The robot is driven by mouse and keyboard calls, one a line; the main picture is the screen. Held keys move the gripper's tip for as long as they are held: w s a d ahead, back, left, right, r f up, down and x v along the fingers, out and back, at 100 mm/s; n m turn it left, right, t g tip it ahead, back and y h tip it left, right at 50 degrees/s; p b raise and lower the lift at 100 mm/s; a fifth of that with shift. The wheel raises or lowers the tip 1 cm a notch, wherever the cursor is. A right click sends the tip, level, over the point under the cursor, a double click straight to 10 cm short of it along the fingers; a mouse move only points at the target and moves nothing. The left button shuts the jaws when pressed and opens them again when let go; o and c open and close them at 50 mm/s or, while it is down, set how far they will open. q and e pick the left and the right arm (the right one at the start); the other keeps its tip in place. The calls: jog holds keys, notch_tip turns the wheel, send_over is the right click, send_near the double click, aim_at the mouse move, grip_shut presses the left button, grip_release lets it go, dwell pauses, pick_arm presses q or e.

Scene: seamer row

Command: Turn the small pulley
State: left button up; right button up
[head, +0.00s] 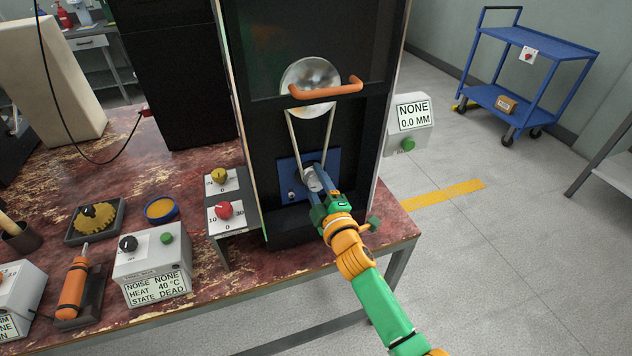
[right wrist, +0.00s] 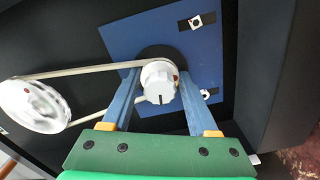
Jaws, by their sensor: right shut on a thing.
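The small pulley (right wrist: 158,82) is a pale round knob-like wheel with a dark slot and a small red mark, in front of a blue plate (right wrist: 200,55). In the head view it sits low in the open black cabinet (head: 290,228). A pale belt (right wrist: 90,71) runs from it to the large metal pulley (right wrist: 33,106), which is higher up in the head view (head: 311,75). My right gripper (head: 314,187) is shut on the small pulley, one blue finger on each side. The gripper partly hides the pulley in the head view. My left gripper is not in view.
An orange handle (head: 326,90) crosses the cabinet front before the large pulley. A control box with a red knob (head: 224,210) stands left of the cabinet. A box reading "NONE 0.0 MM" (head: 409,122) is at its right. Clear floor lies right of the table.

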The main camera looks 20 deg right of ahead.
aim_at(318, 186)
jog(key=shift+m, duration=0.3)
jog(key=shift+r, duration=0.1)
jog(key=o, duration=1.1)
jog(key=s, duration=0.7)
jog(key=shift+d, duration=0.1)
